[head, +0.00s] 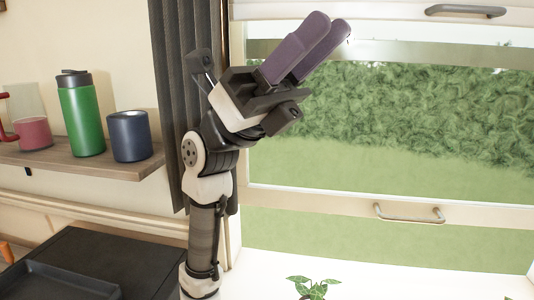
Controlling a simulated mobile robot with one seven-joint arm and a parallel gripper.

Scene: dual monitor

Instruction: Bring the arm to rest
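My arm rises from the bottom of the head view and stands upright in front of the dark curtain and window. My gripper (322,32) points up and to the right, high in front of the window. Its two purple fingers are close together, one partly overlapping the other from this angle. Any gap between them is hidden, and I see no object held. The gripper appears clear of the things around it.
A wooden shelf (85,163) at the left carries a green flask (80,120), a dark blue cup (129,137) and a pink cup (34,133). A black tray (60,282) lies at lower left. A small plant (314,289) stands below the window (400,170).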

